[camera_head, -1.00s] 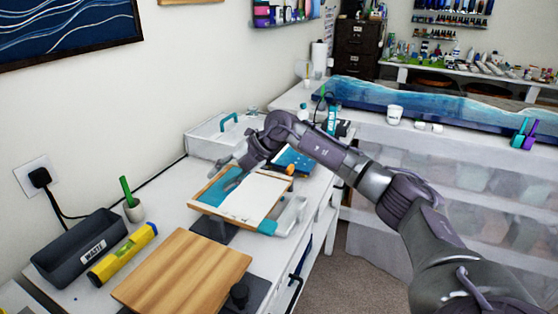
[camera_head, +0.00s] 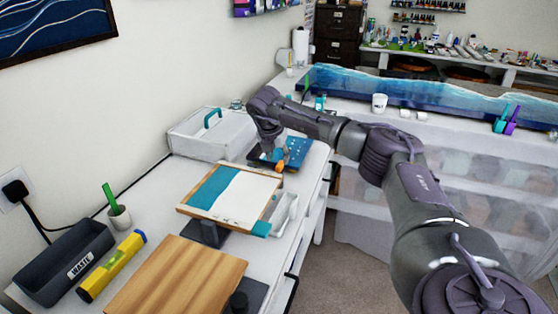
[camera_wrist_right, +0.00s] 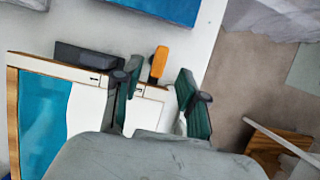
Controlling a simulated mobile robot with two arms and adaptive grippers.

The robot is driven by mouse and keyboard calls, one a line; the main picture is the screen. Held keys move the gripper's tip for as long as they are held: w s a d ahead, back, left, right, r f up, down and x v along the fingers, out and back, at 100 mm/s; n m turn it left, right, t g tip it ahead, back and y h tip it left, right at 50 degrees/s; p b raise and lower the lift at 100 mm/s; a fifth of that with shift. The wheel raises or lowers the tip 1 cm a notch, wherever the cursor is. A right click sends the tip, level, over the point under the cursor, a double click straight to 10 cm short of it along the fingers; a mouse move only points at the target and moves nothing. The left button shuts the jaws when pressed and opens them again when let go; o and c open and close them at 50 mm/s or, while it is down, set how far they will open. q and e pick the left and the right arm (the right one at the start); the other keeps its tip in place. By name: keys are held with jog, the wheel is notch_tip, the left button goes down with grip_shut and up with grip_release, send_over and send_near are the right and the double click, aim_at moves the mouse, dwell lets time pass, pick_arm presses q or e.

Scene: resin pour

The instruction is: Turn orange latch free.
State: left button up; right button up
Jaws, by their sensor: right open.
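The orange latch (camera_head: 281,165) stands at the far right corner of a wood-edged board (camera_head: 190,210) with a teal band and a white panel. In the right wrist view the latch (camera_wrist_right: 158,62) sticks up past the board's edge, beside a dark grey block (camera_wrist_right: 85,57). My right gripper (camera_head: 268,152) hangs over that far edge, its fingers small and partly hidden in the head view. In the wrist view its green fingers (camera_wrist_right: 160,78) are apart, one on each side of the latch's line. I cannot tell whether they touch it. My left gripper is not in view.
A blue panel (camera_head: 300,148) lies behind the latch, and a white case (camera_head: 212,138) with a teal handle stands at the back left. A white tray (camera_head: 285,212) sits right of the board. A wooden slab (camera_head: 180,275), waste bin (camera_head: 65,262) and yellow level (camera_head: 112,265) are in front.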

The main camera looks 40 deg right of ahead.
aim_at(279, 164)
jog(key=shift+x, duration=2.15)
jog(key=shift+c, duration=0.4)
grip_shut()
